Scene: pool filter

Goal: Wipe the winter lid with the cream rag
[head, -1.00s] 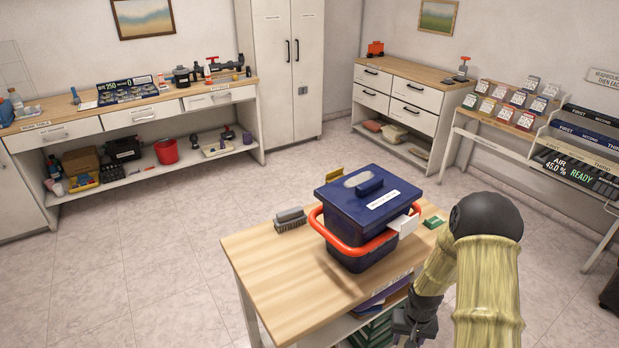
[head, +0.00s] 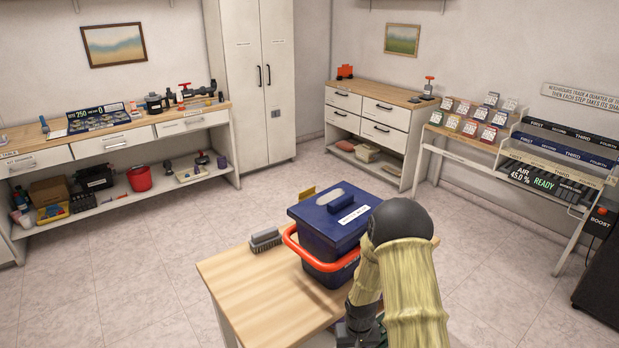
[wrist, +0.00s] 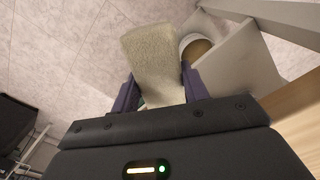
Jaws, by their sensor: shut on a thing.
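The cream rag (wrist: 152,52) is a pale fuzzy cloth in the wrist view, gripped between the two purple-sided fingers of my gripper (wrist: 160,92). Most of the rag sticks out beyond the fingertips. In the head view my gripper (head: 362,333) is low at the table's near right edge, partly cut off, and the rag cannot be made out there. A navy lid (head: 318,222), apparently the winter lid, lies on a dark blue tub (head: 325,272) with a red-orange handle. The lid has a raised grip, a white label and a pale smear on top. My gripper is apart from it.
The small wooden table (head: 245,295) carries the tub and a grey brush (head: 265,240). A yellow item (head: 307,194) shows behind the tub. My arm covers the table's right side. The wrist view shows a round container (wrist: 197,47) beside the rag. Open floor lies behind the table.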

